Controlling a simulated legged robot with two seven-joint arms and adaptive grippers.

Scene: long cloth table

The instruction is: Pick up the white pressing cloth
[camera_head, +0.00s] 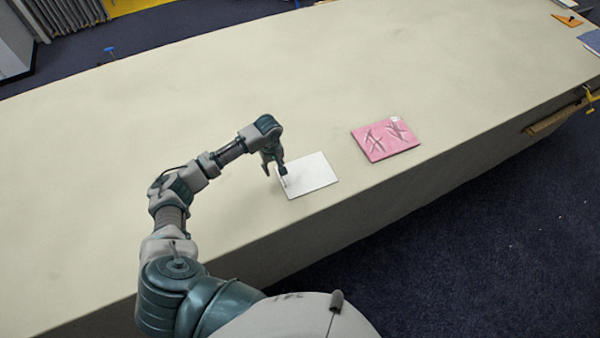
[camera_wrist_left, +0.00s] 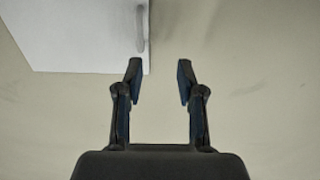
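The white pressing cloth (camera_head: 312,177) lies flat on the table near its front edge, left of the pink cloth. In the left wrist view the white cloth (camera_wrist_left: 80,35) fills the upper left, with a narrow grey strip along its right edge. My left gripper (camera_head: 275,173) hangs at the cloth's left edge in the head view. In the left wrist view its two fingers (camera_wrist_left: 158,80) are apart with nothing between them. One fingertip overlaps the cloth's edge and the other is over bare table. I cannot tell whether the fingers touch the cloth. My right gripper is not in view.
A pink cloth (camera_head: 386,139) with dark marks lies to the right of the white one. The long cloth-covered table (camera_head: 200,90) is mostly bare. An orange item (camera_head: 567,20) and a blue item (camera_head: 592,42) are at the far right end.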

